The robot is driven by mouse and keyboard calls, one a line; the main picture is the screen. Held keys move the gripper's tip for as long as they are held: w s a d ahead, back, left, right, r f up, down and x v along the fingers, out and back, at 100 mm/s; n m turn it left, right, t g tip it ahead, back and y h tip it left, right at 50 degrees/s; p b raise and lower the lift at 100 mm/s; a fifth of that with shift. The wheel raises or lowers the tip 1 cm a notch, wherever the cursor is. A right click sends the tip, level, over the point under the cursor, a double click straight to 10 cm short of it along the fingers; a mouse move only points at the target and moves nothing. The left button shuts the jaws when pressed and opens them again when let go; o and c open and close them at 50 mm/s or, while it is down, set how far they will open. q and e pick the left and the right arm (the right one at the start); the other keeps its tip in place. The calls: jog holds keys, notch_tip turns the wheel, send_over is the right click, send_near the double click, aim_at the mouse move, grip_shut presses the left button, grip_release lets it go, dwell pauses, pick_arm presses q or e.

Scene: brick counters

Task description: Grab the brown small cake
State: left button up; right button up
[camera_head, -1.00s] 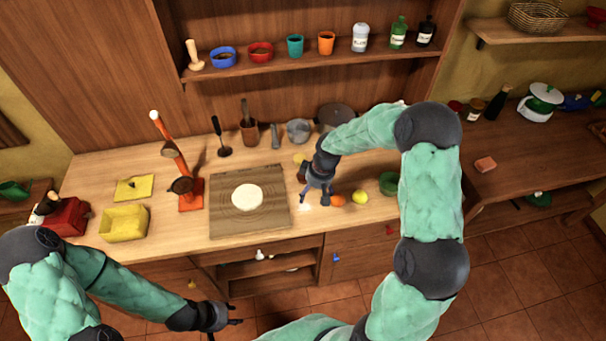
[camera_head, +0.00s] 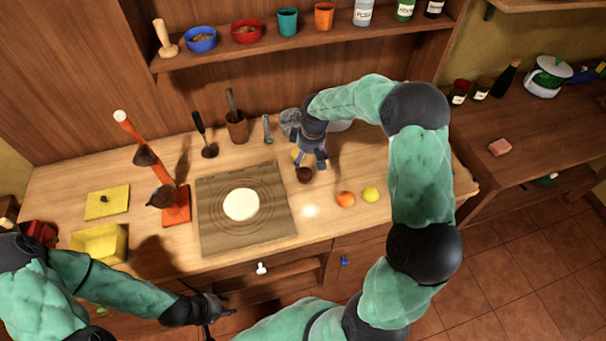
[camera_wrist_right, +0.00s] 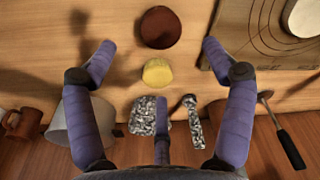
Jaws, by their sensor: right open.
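The brown small cake (camera_head: 304,175) is a dark round piece on the wooden counter, right of the wooden board. The right wrist view shows the brown small cake (camera_wrist_right: 160,27) whole, just beyond the fingertips and centred between their lines. My right gripper (camera_head: 310,163) is pointing down at it, open and empty, with its fingers spread wide in the right wrist view (camera_wrist_right: 160,50). A yellow small cake (camera_wrist_right: 157,72) lies between the fingers in that view, nearer the palm. My left gripper (camera_head: 217,309) is low in front of the counter, away from the cakes; its finger opening is unclear.
The board (camera_head: 215,238) with white dough (camera_head: 241,204) lies left of the cakes. An orange fruit (camera_head: 345,199) and a yellow fruit (camera_head: 370,194) sit to the right. A grey mortar (camera_head: 290,120) and a brown cup (camera_head: 237,128) stand behind. Counter front of the cake is clear.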

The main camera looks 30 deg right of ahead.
aim_at(305, 172)
jog(key=f, duration=0.4)
jog(key=shift+w, duration=0.4)
jog(key=shift+s+a+f, duration=0.1)
jog(key=shift+f, duration=0.2)
jog(key=f, duration=0.2)
jog(key=f+b, duration=0.1)
jog(key=f, duration=0.1)
jog(key=shift+w+a+f, duration=0.15)
jog(key=shift+w+f, duration=0.05)
jog(key=shift+f, duration=0.1)
jog(key=c, duration=1.3)
